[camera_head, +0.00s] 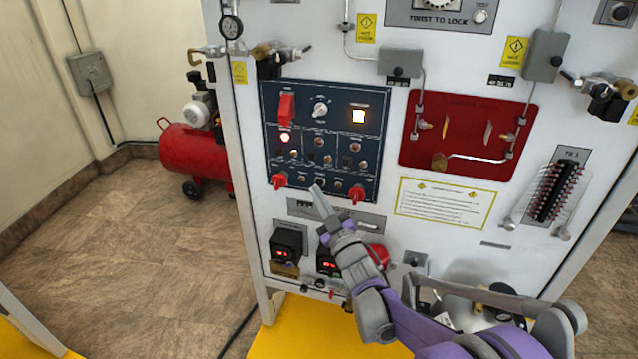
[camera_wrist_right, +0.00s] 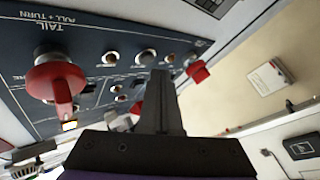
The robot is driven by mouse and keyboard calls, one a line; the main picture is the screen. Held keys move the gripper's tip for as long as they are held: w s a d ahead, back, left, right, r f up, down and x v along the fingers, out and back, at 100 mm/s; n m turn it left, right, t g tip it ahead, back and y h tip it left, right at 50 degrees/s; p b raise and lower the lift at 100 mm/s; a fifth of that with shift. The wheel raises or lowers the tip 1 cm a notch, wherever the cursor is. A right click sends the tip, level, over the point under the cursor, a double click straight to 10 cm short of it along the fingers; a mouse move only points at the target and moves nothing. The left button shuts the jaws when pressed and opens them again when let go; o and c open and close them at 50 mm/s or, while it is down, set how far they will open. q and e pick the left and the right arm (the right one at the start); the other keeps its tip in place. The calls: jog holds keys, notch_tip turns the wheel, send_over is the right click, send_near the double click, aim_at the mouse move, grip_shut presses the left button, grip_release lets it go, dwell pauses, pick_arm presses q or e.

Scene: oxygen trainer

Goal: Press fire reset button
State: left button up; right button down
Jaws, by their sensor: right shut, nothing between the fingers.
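A dark blue control panel (camera_head: 370,130) is mounted on the white trainer wall. Its bottom row has several small round buttons between two red knobs; no label reading fire reset is legible, so I cannot tell which button it is. My right gripper (camera_head: 317,190) is shut and empty, its tip at the panel's lower edge, just under a middle button (camera_head: 319,181). Contact cannot be told. In the right wrist view the shut fingers (camera_wrist_right: 163,78) point at the panel, near round buttons (camera_wrist_right: 147,57), and hide part of it. My left gripper is not in view.
Red knobs (camera_head: 279,180) (camera_head: 357,194) stick out on both sides of the button row; one labelled TAIL (camera_wrist_right: 58,82) is large in the wrist view. A red plate with pipes (camera_head: 465,115) is to the right. A red compressor (camera_head: 190,150) stands on the floor left.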

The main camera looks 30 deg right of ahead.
jog(key=shift+d, duration=0.1)
jog(key=shift+w+d, duration=0.25)
jog(key=shift+w, duration=0.05)
jog(key=shift+w+d, duration=0.2)
jog(key=shift+d, duration=0.1)
dwell(0.6)
jog(key=shift+a, duration=0.1)
jog(key=shift+s+a, duration=0.5)
jog(key=shift+a, duration=0.05)
dwell(0.4)
jog(key=s+a, duration=0.3)
jog(key=shift+s+a+p, duration=0.1)
jog(key=shift+a+p, duration=0.3)
dwell(0.7)
